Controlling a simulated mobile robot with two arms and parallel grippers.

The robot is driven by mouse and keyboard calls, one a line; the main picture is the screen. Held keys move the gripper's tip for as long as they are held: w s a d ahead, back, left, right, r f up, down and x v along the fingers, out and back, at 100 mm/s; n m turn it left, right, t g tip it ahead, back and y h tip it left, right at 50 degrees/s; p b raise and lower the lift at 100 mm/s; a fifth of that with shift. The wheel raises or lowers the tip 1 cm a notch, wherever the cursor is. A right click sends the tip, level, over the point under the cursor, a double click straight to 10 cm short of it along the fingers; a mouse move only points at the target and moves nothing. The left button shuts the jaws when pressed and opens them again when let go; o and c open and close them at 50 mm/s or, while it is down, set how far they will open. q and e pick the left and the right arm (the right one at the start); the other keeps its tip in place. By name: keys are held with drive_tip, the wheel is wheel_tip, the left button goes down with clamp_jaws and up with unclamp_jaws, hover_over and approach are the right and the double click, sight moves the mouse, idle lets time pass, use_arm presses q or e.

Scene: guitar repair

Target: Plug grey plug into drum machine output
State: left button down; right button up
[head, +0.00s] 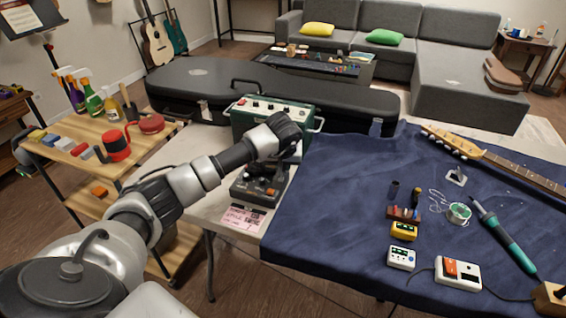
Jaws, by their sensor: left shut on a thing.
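A dark box with knobs and orange-red buttons, which looks like the drum machine (259,188), sits at the near left edge of the table, left of the blue cloth. My left gripper (292,150) is above and behind its right back corner, pointing down. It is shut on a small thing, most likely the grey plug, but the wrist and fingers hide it. I cannot tell whether the plug touches the drum machine or where the output socket is. My right gripper is not in view.
A green amplifier (262,107) stands close behind my left wrist, before a black guitar case (185,82). A pink paper (242,219) lies in front. The blue cloth (335,190) holds pedals, a soldering iron (508,240) and a guitar neck (500,160). A wooden shelf (75,165) stands left.

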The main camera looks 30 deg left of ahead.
use_arm(q)
drive_tip(key=c, duration=0.7)
unclamp_jaws()
drive_tip(key=shift+o, duration=0.2)
drive_tip(key=shift+r, duration=0.15)
drive_tip(key=shift+r+p, duration=2.85)
drive_tip(key=shift+r, duration=1.1)
